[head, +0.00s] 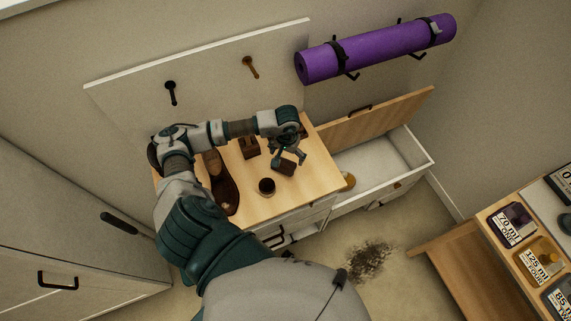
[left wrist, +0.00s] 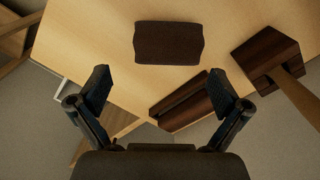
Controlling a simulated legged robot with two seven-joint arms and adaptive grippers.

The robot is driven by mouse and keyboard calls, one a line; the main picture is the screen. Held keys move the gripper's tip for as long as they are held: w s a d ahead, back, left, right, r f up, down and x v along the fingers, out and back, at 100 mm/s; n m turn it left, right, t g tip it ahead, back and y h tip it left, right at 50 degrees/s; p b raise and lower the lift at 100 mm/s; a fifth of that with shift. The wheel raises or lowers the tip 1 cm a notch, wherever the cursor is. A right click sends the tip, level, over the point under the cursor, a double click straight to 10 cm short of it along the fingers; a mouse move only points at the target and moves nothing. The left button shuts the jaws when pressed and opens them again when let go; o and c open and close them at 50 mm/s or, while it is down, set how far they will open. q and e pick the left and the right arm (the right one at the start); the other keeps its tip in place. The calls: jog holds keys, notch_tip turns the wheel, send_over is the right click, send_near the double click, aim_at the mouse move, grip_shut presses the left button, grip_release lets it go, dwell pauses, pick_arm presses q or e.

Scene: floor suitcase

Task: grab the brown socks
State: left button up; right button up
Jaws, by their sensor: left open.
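My left gripper (head: 289,158) is open over the wooden cabinet top. Its two fingers are spread wide with nothing between them in the left wrist view (left wrist: 160,82). A dark brown rounded piece (left wrist: 168,42) lies on the wood just beyond the fingertips, apart from them. In the head view a dark brown piece (head: 285,168) shows under the gripper, partly covered by the fingers. A small tan-brown thing (head: 348,182) lies in the open white drawer at its near left end. I cannot tell for sure which of these is the brown socks. My right gripper is not in view.
The open drawer (head: 405,170) is mostly empty. A purple rolled mat (head: 375,49) hangs on the wall. A dark patch (head: 370,261) marks the floor.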

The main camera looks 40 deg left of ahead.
aim_at(284, 161)
pick_arm(q)
jog(key=shift+a+f, duration=0.1)
jog(key=shift+f, duration=0.85)
jog(key=shift+s+a+f, duration=0.1)
jog(key=shift+a+f, duration=0.05)
jog(key=shift+f, duration=0.2)
jog(key=f, duration=0.2)
jog(key=a+f+p, duration=0.1)
jog(key=f, duration=0.1)
jog(key=shift+f, duration=0.5)
jog(key=shift+d+r, duration=0.1)
jog(key=shift+d, duration=0.3)
jog(key=c, duration=0.8)
jog(key=shift+c, duration=0.7)
jog(key=shift+a, duration=0.25)
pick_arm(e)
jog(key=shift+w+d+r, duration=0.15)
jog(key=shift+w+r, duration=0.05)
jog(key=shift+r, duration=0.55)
